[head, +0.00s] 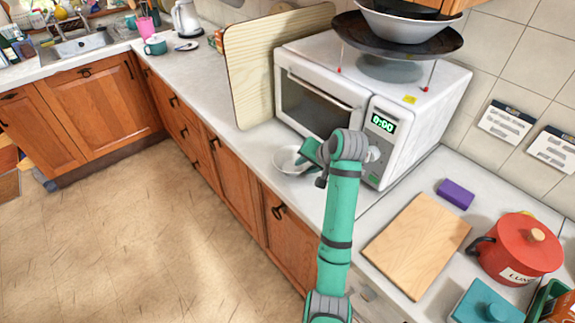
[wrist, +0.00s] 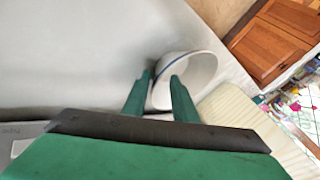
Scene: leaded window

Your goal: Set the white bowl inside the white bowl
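One white bowl (head: 288,160) sits on the counter in front of the microwave. It also shows in the wrist view (wrist: 200,78), between and beyond the fingers. My gripper (head: 310,155) is at this bowl's right side in the head view. In the wrist view my gripper (wrist: 161,76) is open, with one finger outside the bowl's wall and the other over its inside. A gap shows between the fingertips; I cannot tell whether either touches the wall. A second, larger white bowl (head: 408,24) rests in a dark dish (head: 362,36) above the microwave.
The microwave (head: 418,130) stands right behind my gripper, with a wooden board (head: 262,62) leaning at its left. A cutting board (head: 418,243), purple sponge (head: 455,193) and red pot (head: 520,250) lie to the right. The counter (head: 205,70) further left is mostly clear.

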